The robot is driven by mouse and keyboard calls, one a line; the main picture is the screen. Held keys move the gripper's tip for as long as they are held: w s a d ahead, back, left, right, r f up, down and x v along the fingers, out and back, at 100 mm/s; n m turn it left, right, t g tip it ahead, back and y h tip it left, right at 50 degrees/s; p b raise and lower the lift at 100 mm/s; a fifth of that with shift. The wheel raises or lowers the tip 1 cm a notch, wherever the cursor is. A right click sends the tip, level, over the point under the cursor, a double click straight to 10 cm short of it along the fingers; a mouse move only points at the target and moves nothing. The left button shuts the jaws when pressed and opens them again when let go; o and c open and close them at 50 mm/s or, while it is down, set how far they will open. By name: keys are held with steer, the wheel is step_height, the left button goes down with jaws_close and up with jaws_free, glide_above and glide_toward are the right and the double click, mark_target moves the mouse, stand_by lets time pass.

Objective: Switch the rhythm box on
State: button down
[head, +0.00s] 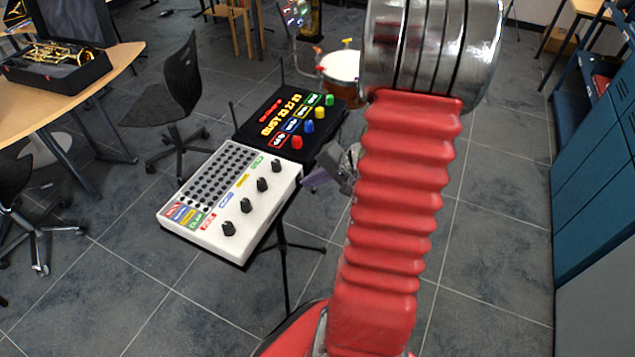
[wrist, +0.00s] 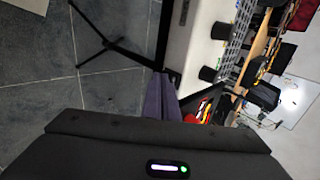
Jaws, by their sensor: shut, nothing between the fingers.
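The rhythm box appears to be the white box (head: 258,206) on a stand, with a speaker-like grid of dark holes, coloured labels and a row of black knobs. My gripper (head: 308,180) is at its right side, close to the edge; its purple fingers are together and empty. In the wrist view, the finger tips (wrist: 160,76) are close to the box's white side panel (wrist: 190,50). A small dark fitting (wrist: 173,78) on that panel is just beside the tips; whether they touch, and its switch position, I cannot tell.
A black box (head: 290,120) with coloured knobs stands right behind the white one. The tripod stand (head: 284,260) is below. A drum (head: 340,66), a black chair (head: 180,90) and a table with a trumpet case (head: 60,62) are farther back. Blue cabinets (head: 600,170) are at right.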

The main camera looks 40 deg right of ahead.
stand_by(0.3)
steer(key=shift+w+f, duration=0.1)
steer(key=shift+w, duration=0.1)
steer(key=shift+r, duration=0.8)
steer(key=shift+s, duration=0.1)
